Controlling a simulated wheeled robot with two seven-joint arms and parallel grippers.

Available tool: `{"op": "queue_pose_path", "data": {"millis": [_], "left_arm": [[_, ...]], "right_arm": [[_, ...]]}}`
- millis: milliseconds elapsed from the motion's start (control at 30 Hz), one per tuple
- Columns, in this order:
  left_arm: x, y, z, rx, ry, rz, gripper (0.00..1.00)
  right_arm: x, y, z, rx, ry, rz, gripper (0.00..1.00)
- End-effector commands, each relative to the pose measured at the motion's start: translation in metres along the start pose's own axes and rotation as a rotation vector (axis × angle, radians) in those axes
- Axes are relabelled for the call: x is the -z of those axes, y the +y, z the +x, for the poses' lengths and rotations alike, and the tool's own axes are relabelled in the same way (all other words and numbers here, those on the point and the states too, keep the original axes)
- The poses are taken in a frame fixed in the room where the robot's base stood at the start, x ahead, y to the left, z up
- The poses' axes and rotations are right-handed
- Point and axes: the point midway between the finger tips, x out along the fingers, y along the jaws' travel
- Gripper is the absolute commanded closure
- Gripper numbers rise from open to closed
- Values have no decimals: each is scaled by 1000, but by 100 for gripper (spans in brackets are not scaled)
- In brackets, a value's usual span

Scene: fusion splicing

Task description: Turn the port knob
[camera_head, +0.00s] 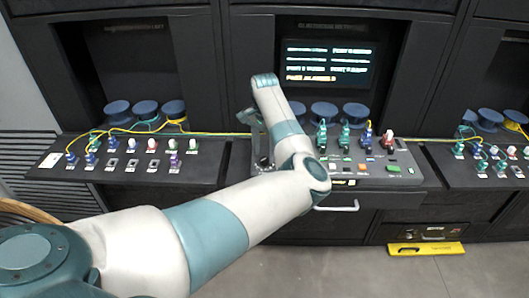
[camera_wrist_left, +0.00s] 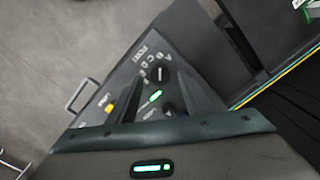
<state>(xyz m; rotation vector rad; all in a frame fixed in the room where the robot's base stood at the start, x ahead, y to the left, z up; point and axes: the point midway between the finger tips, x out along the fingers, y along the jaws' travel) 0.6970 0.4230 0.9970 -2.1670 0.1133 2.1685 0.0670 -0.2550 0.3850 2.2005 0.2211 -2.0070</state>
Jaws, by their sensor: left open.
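The port knob (camera_wrist_left: 158,73) is a round black knob on the dark panel (camera_wrist_left: 135,85) in the left wrist view. My left gripper (camera_head: 262,160) is over the left end of the central console (camera_head: 385,168) in the head view, open and apart from the port knob as far as I can see. My arm hides the port knob in the head view. My right gripper is out of view.
A yellow button (camera_wrist_left: 109,107) labelled LASER and a drawer handle (camera_wrist_left: 83,95) are near the knobs. In the head view, several connectors (camera_head: 345,138) stand on the console below a lit screen (camera_head: 327,63). Blue spools (camera_head: 324,112) sit behind. A yellow case (camera_head: 426,248) lies on the floor.

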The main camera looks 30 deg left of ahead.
Motion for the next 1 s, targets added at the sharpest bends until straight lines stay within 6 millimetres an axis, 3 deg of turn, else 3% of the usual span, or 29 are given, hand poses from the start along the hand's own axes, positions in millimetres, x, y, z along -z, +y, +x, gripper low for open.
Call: {"op": "queue_pose_path", "data": {"millis": [200,533,567,733,1000], "left_arm": [[0,0,16,-1,-1,0,54],[0,0,20,0,1,0,54],[0,0,20,0,1,0,57],[0,0,19,0,1,0,96],[0,0,19,0,0,-10,96]], "right_arm": [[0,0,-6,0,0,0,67],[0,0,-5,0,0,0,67],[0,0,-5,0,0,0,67],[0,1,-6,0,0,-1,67],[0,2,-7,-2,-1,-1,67]]}}
